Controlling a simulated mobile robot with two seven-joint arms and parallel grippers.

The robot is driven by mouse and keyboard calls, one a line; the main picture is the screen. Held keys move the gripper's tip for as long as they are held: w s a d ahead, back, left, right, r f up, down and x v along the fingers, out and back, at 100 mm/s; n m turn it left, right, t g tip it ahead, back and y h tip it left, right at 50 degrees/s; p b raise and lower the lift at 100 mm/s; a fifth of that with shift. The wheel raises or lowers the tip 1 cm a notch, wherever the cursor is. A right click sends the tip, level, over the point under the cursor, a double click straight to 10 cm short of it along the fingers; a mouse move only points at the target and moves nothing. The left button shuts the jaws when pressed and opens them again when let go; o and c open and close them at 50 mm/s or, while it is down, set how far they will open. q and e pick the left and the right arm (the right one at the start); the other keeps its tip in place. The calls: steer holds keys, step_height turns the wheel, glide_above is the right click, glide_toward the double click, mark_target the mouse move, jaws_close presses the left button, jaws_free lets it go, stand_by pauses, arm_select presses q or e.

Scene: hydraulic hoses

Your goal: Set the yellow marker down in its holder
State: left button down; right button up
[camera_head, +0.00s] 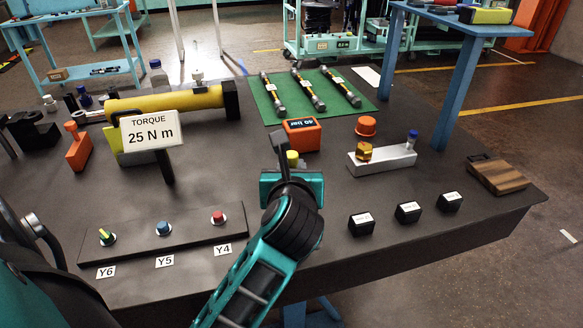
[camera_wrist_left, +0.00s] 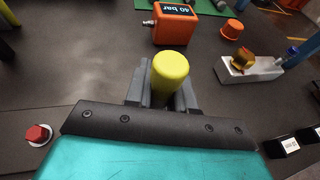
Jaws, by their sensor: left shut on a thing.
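My left gripper (camera_head: 291,166) is over the dark table, right of the button panel. In the left wrist view its jaws (camera_wrist_left: 163,95) are shut on the yellow marker (camera_wrist_left: 171,69). The marker's rounded yellow end points up at the wrist camera and its lower part is hidden. In the head view only a small yellow bit of the marker (camera_head: 292,157) shows behind the wrist. I cannot tell whether it touches the table. I cannot pick out its holder with certainty; the gripper and marker may cover it. My right gripper is not in view.
An orange gauge box (camera_head: 302,135) stands just beyond the gripper. A grey block (camera_head: 382,161) with a brass fitting and an orange cap (camera_head: 366,126) are to the right. The button panel (camera_head: 190,237) and torque sign (camera_head: 151,134) are left. Several black boxes (camera_head: 408,212) line the front right.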

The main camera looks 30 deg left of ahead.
arm_select(q)
steer(key=shift+f+b, duration=0.5)
steer(key=shift+f, duration=0.25)
steer(key=c, duration=0.9)
jaws_free()
steer(key=shift+r, duration=0.1)
